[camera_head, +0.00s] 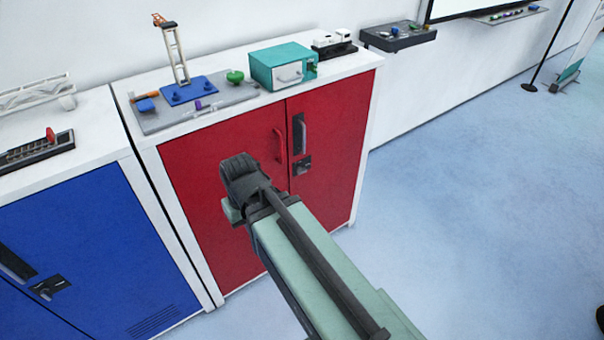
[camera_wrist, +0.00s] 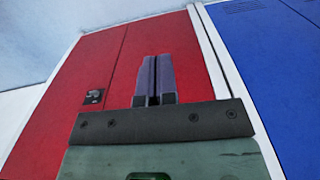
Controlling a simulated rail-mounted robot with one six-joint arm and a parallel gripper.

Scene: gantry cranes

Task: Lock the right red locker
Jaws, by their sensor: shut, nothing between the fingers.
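The red locker (camera_head: 335,135) has two red doors under a white top, and both look closed. On its right door, near the seam, are a dark plate with a handle (camera_head: 300,135) and a small black lock (camera_head: 302,166) below it. The lock also shows in the wrist view (camera_wrist: 94,97), left of my fingers. My gripper in the wrist view (camera_wrist: 154,80) is shut and empty, pointing at the red door, apart from the lock. In the head view my arm covers part of the left red door. The lock's exact setting is too small to tell.
A blue locker (camera_head: 90,260) stands to the left, with its own lock (camera_head: 48,287). On the red locker's top are a teal box (camera_head: 283,66), a grey board (camera_head: 195,105) with a crane model, and a white toy vehicle (camera_head: 334,44).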

